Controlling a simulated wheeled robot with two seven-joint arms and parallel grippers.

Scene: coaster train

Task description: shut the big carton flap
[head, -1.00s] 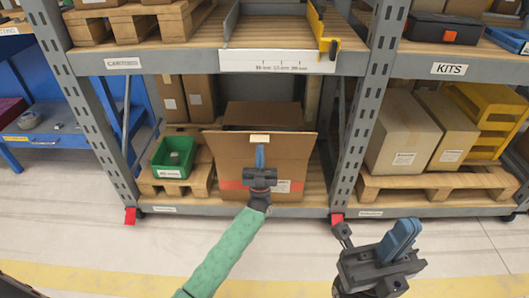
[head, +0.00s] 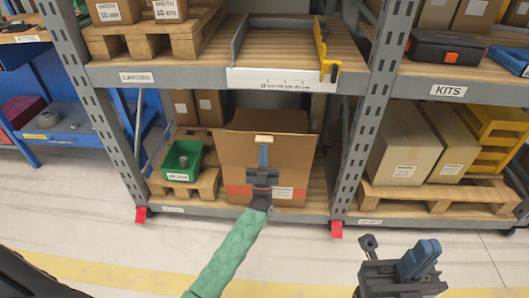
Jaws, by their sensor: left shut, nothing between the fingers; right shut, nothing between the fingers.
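The big brown carton (head: 285,204) stands on the bottom shelf of the left bay, with a red band and a white label on its front. Its wide front flap (head: 293,155) stands up, with a small cream tab at its top edge. My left gripper (head: 263,150) is shut and empty, its blue fingers pointing up in front of the flap, just below the tab. It seems to touch the flap, but I cannot be sure. My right gripper (head: 424,252) is shut and empty, low at the right, in front of the shelves and away from the carton.
A green bin (head: 182,161) sits on a pallet left of the carton. A grey rack upright (head: 365,130) stands to its right. The upper shelf edge (head: 180,77) runs above the carton. Closed cartons (head: 402,147) and yellow crates (head: 490,140) fill the right bay. The floor is clear.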

